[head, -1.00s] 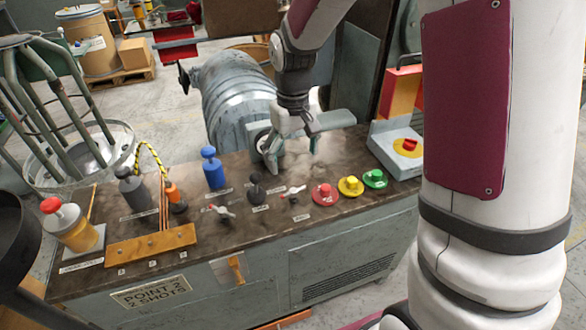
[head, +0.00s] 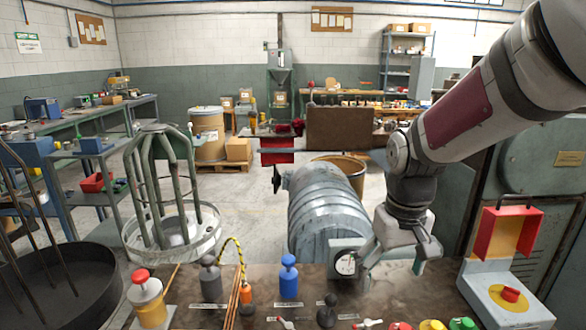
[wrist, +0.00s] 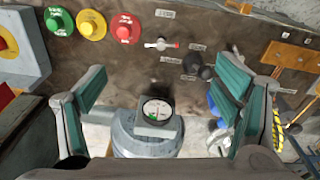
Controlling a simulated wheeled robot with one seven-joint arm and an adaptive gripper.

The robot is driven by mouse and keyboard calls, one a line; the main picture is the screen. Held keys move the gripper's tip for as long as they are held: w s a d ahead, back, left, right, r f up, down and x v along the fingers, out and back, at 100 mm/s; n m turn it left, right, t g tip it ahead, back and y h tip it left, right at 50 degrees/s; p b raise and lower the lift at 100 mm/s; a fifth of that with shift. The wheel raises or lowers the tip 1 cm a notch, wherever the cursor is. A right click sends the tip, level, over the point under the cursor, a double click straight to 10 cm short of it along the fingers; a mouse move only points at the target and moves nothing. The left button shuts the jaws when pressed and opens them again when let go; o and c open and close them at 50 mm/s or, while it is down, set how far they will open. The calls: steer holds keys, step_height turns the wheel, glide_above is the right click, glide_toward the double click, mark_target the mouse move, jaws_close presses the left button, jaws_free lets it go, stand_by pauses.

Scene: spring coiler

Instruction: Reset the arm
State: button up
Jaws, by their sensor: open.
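My gripper (head: 396,266) hangs at the end of my arm over the back of the dark console top, right of the round dial gauge (head: 345,262). Its fingers are spread with nothing between them. In the wrist view my gripper (wrist: 160,88) also shows wide apart, with green-padded fingers at left and right. The dial gauge (wrist: 156,110) appears below and between the fingers, apart from them. My arm reaches in from the upper right of the head view, bent down at the wrist.
On the console stand a blue bottle-shaped piece (head: 289,279), a red-capped jar (head: 146,297) and a black knob (head: 326,311). Red, yellow and green buttons show in the wrist view, including the green one (wrist: 59,22). A ribbed grey drum (head: 322,215) lies behind.

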steer(key=s+r+t+p, duration=0.1)
steer(key=s+r, duration=0.4)
steer(key=s, duration=0.5)
steer(key=s+r+m+t+p, duration=0.1)
steer(key=s+r, duration=0.4)
steer(key=s, duration=0.6)
steer(key=shift+s+m+t, duration=0.15)
steer(key=shift+m+t, duration=0.15)
steer(key=shift+t, duration=0.3)
steer(key=shift+d+r, duration=0.1)
